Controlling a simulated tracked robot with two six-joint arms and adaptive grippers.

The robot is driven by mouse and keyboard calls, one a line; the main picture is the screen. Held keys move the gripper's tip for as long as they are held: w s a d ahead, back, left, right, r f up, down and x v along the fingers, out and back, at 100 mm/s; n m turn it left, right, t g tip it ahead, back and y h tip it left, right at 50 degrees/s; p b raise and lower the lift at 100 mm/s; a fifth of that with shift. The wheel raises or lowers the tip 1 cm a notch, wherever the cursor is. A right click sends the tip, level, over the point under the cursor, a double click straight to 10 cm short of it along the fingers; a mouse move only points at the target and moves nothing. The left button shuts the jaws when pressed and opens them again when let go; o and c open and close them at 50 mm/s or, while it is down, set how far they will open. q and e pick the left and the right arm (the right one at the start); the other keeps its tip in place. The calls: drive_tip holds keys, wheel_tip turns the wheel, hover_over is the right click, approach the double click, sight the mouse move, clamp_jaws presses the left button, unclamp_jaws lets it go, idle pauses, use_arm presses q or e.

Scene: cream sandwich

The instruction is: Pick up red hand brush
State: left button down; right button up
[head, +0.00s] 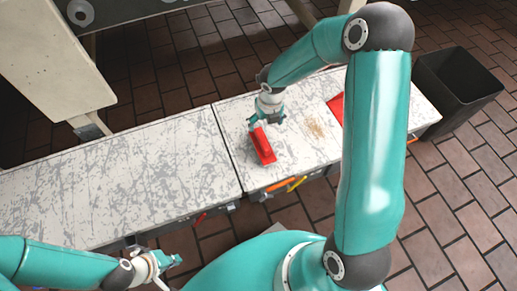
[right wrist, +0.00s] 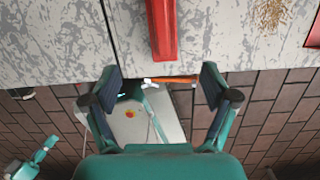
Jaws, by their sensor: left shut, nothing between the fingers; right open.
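The red hand brush (head: 264,148) lies on the scratched white worktop, in front of my right gripper. It also shows at the top centre of the right wrist view (right wrist: 161,32). My right gripper (head: 266,122) is open, with its fingers spread wide in the right wrist view (right wrist: 162,82). The brush lies ahead of the gap between the fingers, and nothing is held. In the head view the gripper is at the far end of the brush and hides part of it; contact cannot be told. My left gripper (head: 172,262) is shut and empty at the lower left, clear of the worktop.
A patch of tan crumbs (head: 315,128) and a red dustpan (head: 336,105), partly hidden by my right arm, are right of the brush. A black bin (head: 430,78) stands beyond the right end. Orange and yellow items (head: 281,186) show along the worktop's front edge. The left worktop (head: 110,190) is bare.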

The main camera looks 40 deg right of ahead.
sight(262, 138)
drive_tip(key=shift+n, duration=0.3)
drive_tip(key=f+b, duration=0.1)
drive_tip(key=f, duration=0.2)
drive_tip(key=w+f+b, duration=0.1)
drive_tip(key=f+b, duration=0.1)
drive_tip(key=f, duration=0.2)
drive_tip(key=w+d+f+b, duration=0.1)
drive_tip(key=f+b, duration=0.1)
drive_tip(key=f, duration=0.2)
drive_tip(key=shift+w+a+f+b, duration=0.1)
drive_tip(key=shift+w+f+b, duration=0.1)
drive_tip(key=shift+f+b, duration=0.55)
drive_tip(key=shift+w+d+f+b, duration=0.1)
drive_tip(key=shift+w+f+b, duration=0.15)
drive_tip(key=shift+f, duration=0.8)
drive_tip(key=shift+w+a+f+b, duration=0.15)
drive_tip(key=shift+f+b, duration=0.45)
drive_tip(key=shift+f, duration=0.3)
drive_tip(key=shift+r, duration=0.1)
drive_tip(key=c, duration=1.4)
drive_tip(key=shift+o, duration=0.2)
wheel_tip(262, 138, up, 20)
drive_tip(key=p, duration=0.9)
